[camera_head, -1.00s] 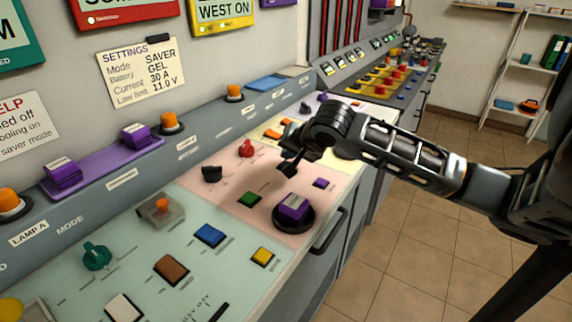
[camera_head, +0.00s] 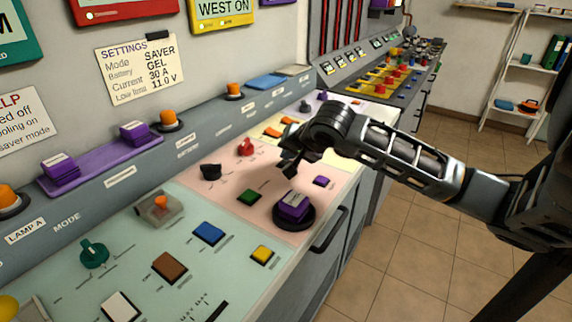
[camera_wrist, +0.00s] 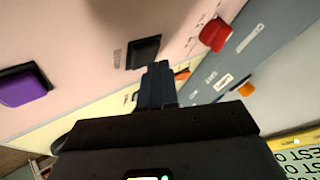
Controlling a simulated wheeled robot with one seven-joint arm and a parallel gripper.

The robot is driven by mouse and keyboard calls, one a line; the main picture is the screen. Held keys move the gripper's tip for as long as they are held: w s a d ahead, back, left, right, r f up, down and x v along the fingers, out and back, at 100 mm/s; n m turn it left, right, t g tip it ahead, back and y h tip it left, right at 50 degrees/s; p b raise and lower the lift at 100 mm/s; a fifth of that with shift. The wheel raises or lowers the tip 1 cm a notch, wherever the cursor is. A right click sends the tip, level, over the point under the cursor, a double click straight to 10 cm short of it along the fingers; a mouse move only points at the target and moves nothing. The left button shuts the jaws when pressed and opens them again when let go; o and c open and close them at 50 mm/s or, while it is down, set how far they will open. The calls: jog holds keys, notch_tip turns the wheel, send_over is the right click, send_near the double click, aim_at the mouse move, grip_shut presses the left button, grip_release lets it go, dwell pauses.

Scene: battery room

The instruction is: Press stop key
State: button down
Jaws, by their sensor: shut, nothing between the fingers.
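My gripper (camera_head: 290,168) is shut and empty, low over the pink panel (camera_head: 222,184). In the wrist view its fingertips (camera_wrist: 158,66) overlap the near edge of a dark square key (camera_wrist: 144,50); I cannot tell whether they touch it. In the head view my gripper hides that key. A small purple key (camera_head: 322,181) lies to the right of the gripper and shows at left in the wrist view (camera_wrist: 22,88). A green key (camera_head: 249,197) lies at lower left of the gripper. No label reading stop is legible.
A red knob (camera_head: 246,147) and a black knob (camera_head: 211,171) stand left of my gripper. A purple block (camera_head: 294,205) sits on a round black base in front. A mint panel (camera_head: 125,272) with other controls lies nearer. Floor is open at right.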

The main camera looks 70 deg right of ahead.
jog(key=shift+f+b, duration=0.45)
jog(key=shift+b, duration=0.05)
dwell(0.8)
jog(key=shift+r+p, duration=0.5)
jog(key=shift+r, duration=0.35)
jog(key=shift+r, duration=0.1)
jog(key=shift+r+p, duration=1.65)
jog(key=shift+r, duration=0.8)
